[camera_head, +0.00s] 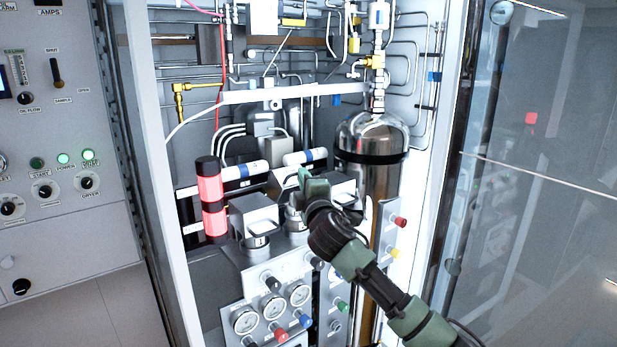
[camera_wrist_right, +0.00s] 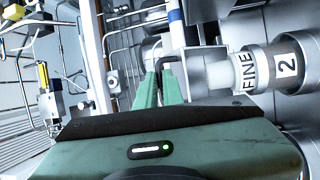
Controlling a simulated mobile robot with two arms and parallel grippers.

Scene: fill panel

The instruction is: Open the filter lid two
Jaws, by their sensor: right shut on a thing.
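Beside that lid is a cylinder (camera_wrist_right: 268,68) labelled "FINE" and "2". My gripper and arm hide part of the box in the head view, and the lid's exact angle is hard to tell. My left gripper is not in view.
A second grey filter box (camera_head: 253,214) stands to the left, beside a red-lit column (camera_head: 211,197). A shiny metal tank (camera_head: 372,145) is close on the right. Gauges (camera_head: 272,306) and coloured knobs lie below. A glass door (camera_head: 545,180) stands at the right.

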